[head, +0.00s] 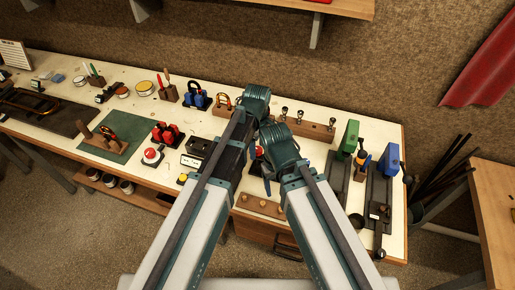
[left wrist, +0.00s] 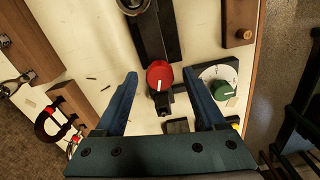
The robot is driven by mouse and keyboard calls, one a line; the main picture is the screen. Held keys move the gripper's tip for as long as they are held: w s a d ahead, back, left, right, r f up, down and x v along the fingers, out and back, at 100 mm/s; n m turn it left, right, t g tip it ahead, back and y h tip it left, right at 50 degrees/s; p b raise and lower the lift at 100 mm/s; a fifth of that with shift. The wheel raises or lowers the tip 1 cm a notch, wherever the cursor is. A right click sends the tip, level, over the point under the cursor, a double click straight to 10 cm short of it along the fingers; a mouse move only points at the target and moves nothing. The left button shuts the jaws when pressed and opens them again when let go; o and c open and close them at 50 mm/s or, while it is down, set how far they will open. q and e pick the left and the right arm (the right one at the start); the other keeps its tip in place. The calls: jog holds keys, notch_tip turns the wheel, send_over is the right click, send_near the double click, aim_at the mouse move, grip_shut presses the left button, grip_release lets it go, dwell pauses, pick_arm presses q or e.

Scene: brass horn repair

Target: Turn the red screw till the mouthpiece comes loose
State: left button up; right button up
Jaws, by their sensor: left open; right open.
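In the left wrist view, the red screw knob (left wrist: 160,75) with a white mark sits at the end of a dark bar-shaped tool (left wrist: 155,30) on the cream bench top. My left gripper (left wrist: 163,80) is open, with its two blue fingers on either side of the knob. Whether they touch it I cannot tell; gaps show on both sides. A shiny metal part (left wrist: 133,5) is cut off at the top edge; whether it is the mouthpiece I cannot tell. In the head view my arms cover much of this spot. My right gripper (head: 267,182) is open and mostly hidden.
A white dial with a green knob (left wrist: 222,89) lies right of the red knob. A wooden block with metal pieces (head: 305,125) stands behind my arms. Green (head: 349,137) and blue (head: 389,160) tools stand at the right.

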pick_arm(q)
grip_shut()
jog(key=shift+m, duration=0.3)
